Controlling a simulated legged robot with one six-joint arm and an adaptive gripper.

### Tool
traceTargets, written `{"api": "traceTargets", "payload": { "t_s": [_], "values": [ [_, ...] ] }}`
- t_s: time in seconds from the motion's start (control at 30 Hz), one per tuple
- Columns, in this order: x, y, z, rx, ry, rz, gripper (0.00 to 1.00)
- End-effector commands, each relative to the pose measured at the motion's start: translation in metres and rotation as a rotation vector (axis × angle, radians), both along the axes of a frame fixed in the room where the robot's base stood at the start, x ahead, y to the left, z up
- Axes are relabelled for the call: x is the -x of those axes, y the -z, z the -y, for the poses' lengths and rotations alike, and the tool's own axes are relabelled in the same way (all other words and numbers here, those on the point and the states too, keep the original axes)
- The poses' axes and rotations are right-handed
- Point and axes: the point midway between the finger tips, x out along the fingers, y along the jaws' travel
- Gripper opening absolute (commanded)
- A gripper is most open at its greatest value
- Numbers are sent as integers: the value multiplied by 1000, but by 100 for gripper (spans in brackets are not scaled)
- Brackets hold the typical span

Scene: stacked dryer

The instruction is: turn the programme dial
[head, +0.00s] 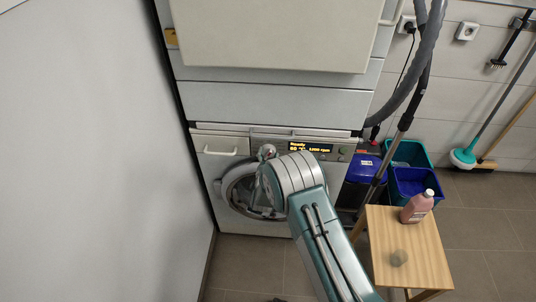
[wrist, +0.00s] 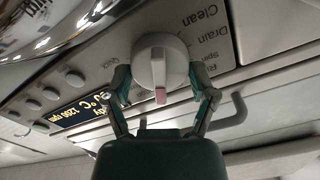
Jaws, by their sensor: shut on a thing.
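The programme dial (wrist: 161,62) is a round white knob with a raised grip bar and a pink-red mark, at the top middle of the wrist view. My gripper (wrist: 162,82) is shut on it, one finger on each side of its rim. In the head view, my arm comes up from below to the washing machine's control panel (head: 342,147) and hides much of the contact. The lit display (head: 310,147) reads Ready, 60 °C and 1200 rpm; it also shows upside down in the wrist view (wrist: 82,112).
Several round buttons (wrist: 50,93) lie left of the dial in the wrist view. The round door (head: 240,188) is below the panel. A wooden stool (head: 425,262) with a pink bottle (head: 417,207) stands at right, near blue bins (head: 411,183). A wall is close at left.

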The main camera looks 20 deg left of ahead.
Motion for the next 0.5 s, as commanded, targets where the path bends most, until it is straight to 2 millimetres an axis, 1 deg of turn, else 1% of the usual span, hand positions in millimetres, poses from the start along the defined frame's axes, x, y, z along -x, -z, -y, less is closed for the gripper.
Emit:
{"api": "traceTargets", "payload": {
  "t_s": [0.2, 0.5],
  "values": [
    [-2, -2, 0, -59, 1, -10, 26],
    [-2, -3, 1, -73, 1, -13, 26]
  ]
}}
